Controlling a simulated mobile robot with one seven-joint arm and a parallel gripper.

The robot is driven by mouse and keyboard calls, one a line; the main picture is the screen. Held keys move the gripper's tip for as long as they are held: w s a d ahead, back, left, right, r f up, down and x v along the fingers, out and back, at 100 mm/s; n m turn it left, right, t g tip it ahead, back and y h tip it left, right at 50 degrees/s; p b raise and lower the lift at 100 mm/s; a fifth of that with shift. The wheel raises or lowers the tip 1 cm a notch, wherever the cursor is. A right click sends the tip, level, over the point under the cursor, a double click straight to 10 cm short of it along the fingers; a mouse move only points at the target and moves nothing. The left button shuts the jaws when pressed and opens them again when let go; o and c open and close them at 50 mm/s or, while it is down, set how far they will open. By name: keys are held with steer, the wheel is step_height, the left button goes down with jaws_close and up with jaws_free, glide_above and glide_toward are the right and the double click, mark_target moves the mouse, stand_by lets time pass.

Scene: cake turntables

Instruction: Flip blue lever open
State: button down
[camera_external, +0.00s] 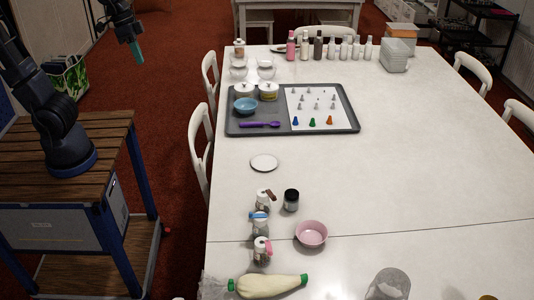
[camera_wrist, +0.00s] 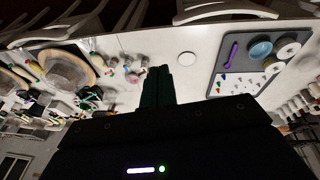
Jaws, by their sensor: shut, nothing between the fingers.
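The blue lever (camera_external: 259,215) sits on top of a small clear dispenser jar (camera_external: 260,231) at the near left side of the table. It stands between a jar with a brown lever (camera_external: 268,195) and a jar with a pink lever (camera_external: 264,243). In the external view, my gripper (camera_external: 137,53) is at the upper left, off the table and far from the blue lever. Its teal fingers are together and empty. In the wrist view, my fingers (camera_wrist: 157,87) are also together. The jars there are too small to tell which is blue.
A dark small jar (camera_external: 291,200) and a pink bowl (camera_external: 311,234) stand right of the jars. A piping bag (camera_external: 270,285) lies in front. A grey tray (camera_external: 354,126) lies farther back. White chairs (camera_external: 200,150) line the table's left edge.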

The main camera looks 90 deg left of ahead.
steer(key=w+d+f+n+g, duration=0.1)
steer(key=w+d+f, duration=0.15)
steer(key=w, duration=0.65)
steer(key=w+d+f+n+g+h, duration=0.15)
steer(key=w+d, duration=0.25)
steer(key=w, duration=0.4)
steer(key=w+d+f+g+y, duration=0.1)
steer(key=w+d+f, duration=0.15)
steer(key=w, duration=0.65)
steer(key=w+d+f+g, duration=0.1)
steer(key=w+d+f, duration=0.3)
steer(key=f, duration=0.3)
steer(key=w+d+f+n+g, duration=0.1)
steer(key=w+d+f, duration=0.4)
steer(key=f, duration=0.3)
steer(key=w+d+f+g, duration=0.1)
steer(key=w+d+f, duration=0.4)
steer(key=w+f, duration=0.2)
steer(key=shift+f+n, duration=0.2)
steer(key=shift+n, duration=0.15)
steer(key=shift+f+h, duration=0.1)
steer(key=shift+h, duration=0.15)
